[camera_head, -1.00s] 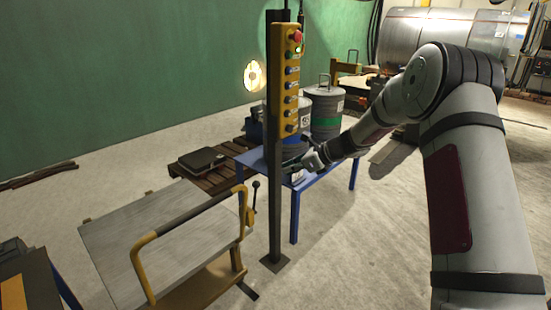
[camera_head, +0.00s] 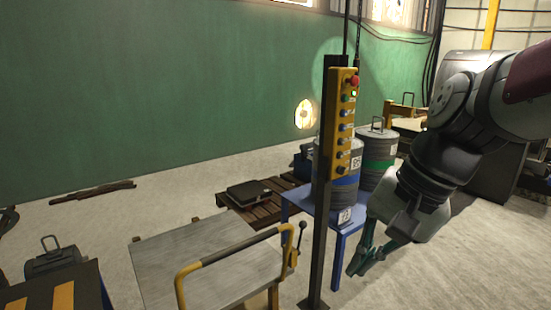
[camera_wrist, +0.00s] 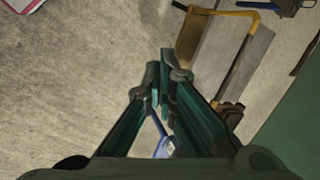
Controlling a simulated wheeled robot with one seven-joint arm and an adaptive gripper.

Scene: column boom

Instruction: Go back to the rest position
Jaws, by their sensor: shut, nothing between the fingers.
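My gripper (camera_head: 362,270) hangs at the right of the head view, pointing down and to the left, in front of the blue table and to the right of the column. Its green fingers are shut with nothing between them. In the wrist view, the gripper (camera_wrist: 160,55) points toward the floor, with its fingertips together. The yellow control box (camera_head: 344,122) with a red knob and several buttons is fixed on the dark column (camera_head: 320,220). The gripper is apart from the box and the column.
A blue table (camera_head: 337,221) carries grey drums (camera_head: 377,160) behind the column. A grey-topped cart (camera_head: 200,262) with a yellow handle stands at left front. A wooden pallet (camera_head: 264,208) lies behind it. Open floor (camera_head: 470,265) shows at the right.

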